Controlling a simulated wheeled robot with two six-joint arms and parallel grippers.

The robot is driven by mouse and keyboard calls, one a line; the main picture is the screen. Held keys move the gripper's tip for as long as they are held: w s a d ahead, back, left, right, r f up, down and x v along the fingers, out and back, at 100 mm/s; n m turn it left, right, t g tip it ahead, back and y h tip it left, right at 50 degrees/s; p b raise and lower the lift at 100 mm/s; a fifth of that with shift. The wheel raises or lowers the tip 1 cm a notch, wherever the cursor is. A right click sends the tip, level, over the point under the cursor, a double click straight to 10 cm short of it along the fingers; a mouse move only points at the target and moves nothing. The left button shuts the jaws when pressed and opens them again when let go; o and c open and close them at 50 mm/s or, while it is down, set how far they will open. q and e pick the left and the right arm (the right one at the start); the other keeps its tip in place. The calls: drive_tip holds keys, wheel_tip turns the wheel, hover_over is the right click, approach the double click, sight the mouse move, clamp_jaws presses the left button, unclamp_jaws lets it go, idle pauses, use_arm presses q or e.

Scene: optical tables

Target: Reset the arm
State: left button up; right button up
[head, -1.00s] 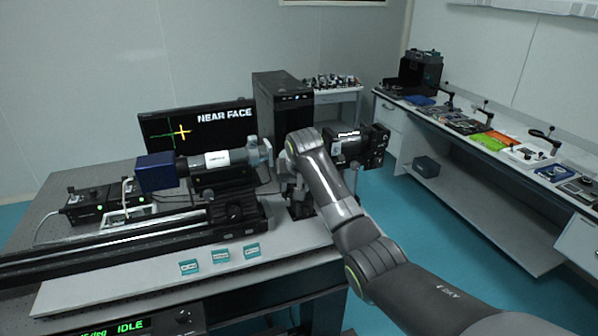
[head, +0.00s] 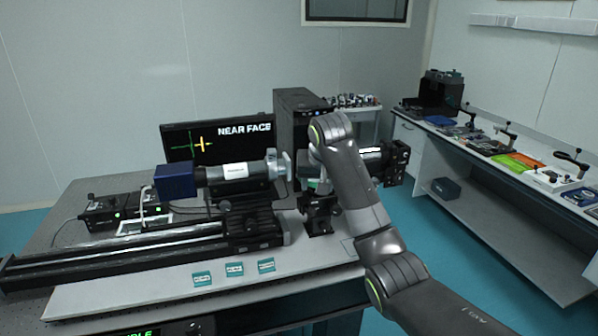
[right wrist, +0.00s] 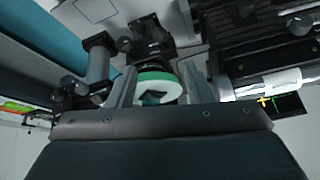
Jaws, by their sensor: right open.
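My right arm (head: 355,190) comes in from the lower right in the head view and bends down over the right end of the optical table (head: 120,280). Its gripper (right wrist: 160,80) shows in the right wrist view with the two fingers apart. A white ring with a green rim (right wrist: 158,90) shows between the fingers; I cannot tell whether they touch it. A small dark mount (head: 320,212) stands on the table below the wrist in the head view. My left gripper is not in view.
A grey and blue optical tube (head: 232,172) lies left of my arm above a black rail (head: 120,250). A black device (head: 395,163) is right of the wrist. A monitor (head: 190,140) and computer tower (head: 290,120) stand behind. Blue floor lies right, before a side bench (head: 500,185).

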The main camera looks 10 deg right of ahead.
drive_tip(key=s+d+f+n, duration=0.1)
drive_tip(key=s+d+f, duration=0.2)
drive_tip(key=s+f, duration=0.75)
drive_tip(key=s+d+f, duration=0.2)
drive_tip(key=s+f, duration=0.5)
drive_tip(key=f, duration=0.6)
drive_tip(key=s+d+f+n+g+h, duration=0.1)
drive_tip(key=s+d+f, duration=0.1)
drive_tip(key=s, duration=1.3)
drive_tip(key=s+d+f+g, duration=0.1)
drive_tip(key=s+d+f, duration=0.1)
drive_tip(key=s, duration=1.3)
wheel_tip(320, 180, down, 27)
drive_tip(key=d+g+b, duration=0.1)
drive_tip(key=b, duration=0.2)
drive_tip(key=s+a+f+g+b, duration=0.1)
drive_tip(key=s+f+b, duration=0.1)
drive_tip(key=s+f, duration=1.3)
wheel_tip(320, 180, down, 4)
drive_tip(key=shift+s+a+r+g+y, duration=0.15)
drive_tip(key=shift+s+g+y, duration=0.15)
drive_tip(key=shift+s+y, duration=0.1)
